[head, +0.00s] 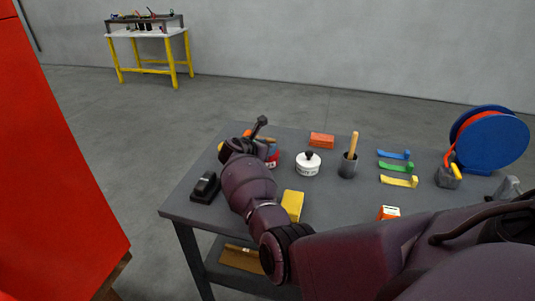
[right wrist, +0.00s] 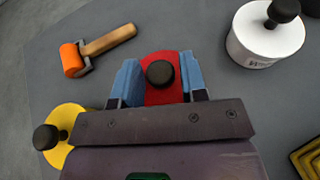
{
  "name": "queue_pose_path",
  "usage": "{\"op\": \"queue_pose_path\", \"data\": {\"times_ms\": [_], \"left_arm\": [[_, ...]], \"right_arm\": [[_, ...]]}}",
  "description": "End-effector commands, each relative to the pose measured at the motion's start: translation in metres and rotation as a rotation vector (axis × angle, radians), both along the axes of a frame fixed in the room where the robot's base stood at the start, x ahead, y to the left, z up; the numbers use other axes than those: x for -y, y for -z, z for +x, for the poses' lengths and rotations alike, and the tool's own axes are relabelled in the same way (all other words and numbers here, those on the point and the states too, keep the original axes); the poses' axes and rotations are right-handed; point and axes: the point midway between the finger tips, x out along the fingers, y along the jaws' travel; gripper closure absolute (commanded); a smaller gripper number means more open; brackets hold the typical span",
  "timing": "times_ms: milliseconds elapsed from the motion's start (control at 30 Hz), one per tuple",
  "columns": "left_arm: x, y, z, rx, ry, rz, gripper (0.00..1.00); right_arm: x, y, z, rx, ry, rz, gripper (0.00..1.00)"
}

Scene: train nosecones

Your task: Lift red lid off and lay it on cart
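The red lid (right wrist: 158,90) with its round black knob (right wrist: 160,73) shows between the blue fingers of my right gripper (right wrist: 163,78) in the right wrist view. The fingers stand apart on either side of the knob, with a small gap on each side, so the gripper looks open. In the head view, my right arm reaches across the cart (head: 346,196) and mostly hides the gripper; only a bit of the red lid's pot (head: 274,161) shows beside it. What is under the lid is hidden. My left gripper is not in view.
A white pot (right wrist: 262,38) with a black knob stands to the right of the red one, a yellow pot (right wrist: 68,122) to the left. An orange roller (right wrist: 72,60) lies behind. A black stapler (head: 205,186) and yellow block (head: 292,205) lie nearer the front, with bare cart top between.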

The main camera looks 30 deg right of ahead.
Motion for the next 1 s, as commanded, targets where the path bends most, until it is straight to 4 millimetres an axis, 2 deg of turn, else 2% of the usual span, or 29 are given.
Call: {"op": "queue_pose_path", "data": {"times_ms": [33,200,567,767,1000], "left_arm": [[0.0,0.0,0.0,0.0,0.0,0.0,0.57],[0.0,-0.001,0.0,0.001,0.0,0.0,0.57],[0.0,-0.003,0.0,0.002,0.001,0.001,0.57],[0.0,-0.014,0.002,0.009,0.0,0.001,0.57],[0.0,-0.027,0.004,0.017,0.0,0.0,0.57]], "right_arm": [[0.0,0.0,0.0,0.0,0.0,0.0,0.69],[0.0,0.0,0.0,0.0,0.0,0.0,0.95],[0.0,-0.006,0.0,0.0,0.0,-0.001,0.95],[0.0,-0.038,0.0,0.005,0.001,0.0,0.95],[0.0,-0.099,0.0,0.006,0.0,-0.001,0.95]]}}
